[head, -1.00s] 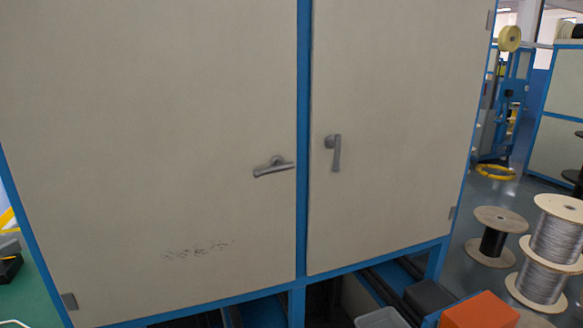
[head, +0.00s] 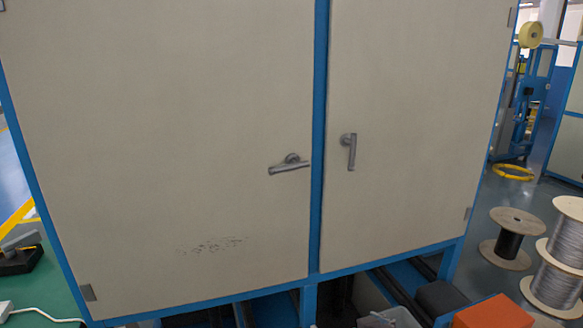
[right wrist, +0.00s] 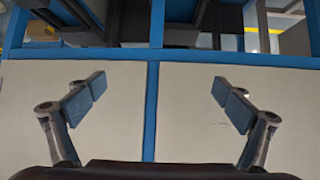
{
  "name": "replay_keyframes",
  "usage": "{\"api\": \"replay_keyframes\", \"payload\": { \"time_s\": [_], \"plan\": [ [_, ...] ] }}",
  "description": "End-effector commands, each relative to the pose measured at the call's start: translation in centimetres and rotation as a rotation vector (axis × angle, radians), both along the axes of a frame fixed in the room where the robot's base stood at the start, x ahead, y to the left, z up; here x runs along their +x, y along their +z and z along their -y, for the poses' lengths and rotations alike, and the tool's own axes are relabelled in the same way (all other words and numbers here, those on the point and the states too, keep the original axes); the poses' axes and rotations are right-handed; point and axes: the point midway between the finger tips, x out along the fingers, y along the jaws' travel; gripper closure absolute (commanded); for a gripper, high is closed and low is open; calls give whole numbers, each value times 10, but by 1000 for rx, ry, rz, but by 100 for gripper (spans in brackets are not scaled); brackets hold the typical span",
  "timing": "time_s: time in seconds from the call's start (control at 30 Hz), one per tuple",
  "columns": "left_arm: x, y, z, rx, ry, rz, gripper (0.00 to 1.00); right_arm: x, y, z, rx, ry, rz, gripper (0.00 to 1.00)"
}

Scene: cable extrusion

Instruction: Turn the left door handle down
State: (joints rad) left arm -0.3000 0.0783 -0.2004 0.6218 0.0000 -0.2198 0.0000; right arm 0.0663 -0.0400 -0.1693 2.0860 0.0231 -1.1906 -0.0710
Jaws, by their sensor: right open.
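The left door handle (head: 289,167) is a grey lever on the left beige door (head: 150,110) of the cabinet, beside the blue centre post. Its lever lies nearly horizontal. The right door handle (head: 350,152) points straight down on the right beige door (head: 420,100). No gripper shows in the head view. In the right wrist view my right gripper (right wrist: 158,88) is open and empty, its blue-padded fingers wide apart in front of the pale cabinet panels. No handle shows between them. My left gripper is out of view.
A blue post (head: 318,140) divides the doors. Below them is a dark open frame with a grey bin (head: 388,318) and an orange box (head: 492,313). Cable spools (head: 507,240) stand on the floor at right. A black device (head: 20,259) and white cable (head: 45,315) are at left.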

Motion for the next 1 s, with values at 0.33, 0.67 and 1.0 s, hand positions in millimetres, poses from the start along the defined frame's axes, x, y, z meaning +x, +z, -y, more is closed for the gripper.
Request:
{"api": "replay_keyframes", "payload": {
  "time_s": [0.33, 0.67, 1.0],
  "plan": [
    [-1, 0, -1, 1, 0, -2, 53, 133, 219, -75, 73, 88, 462, 4],
    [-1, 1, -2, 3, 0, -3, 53, 156, 294, -99, 85, 118, 602, 4],
    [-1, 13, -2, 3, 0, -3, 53, 193, 295, -111, 87, 118, 599, 4]
  ]
}}
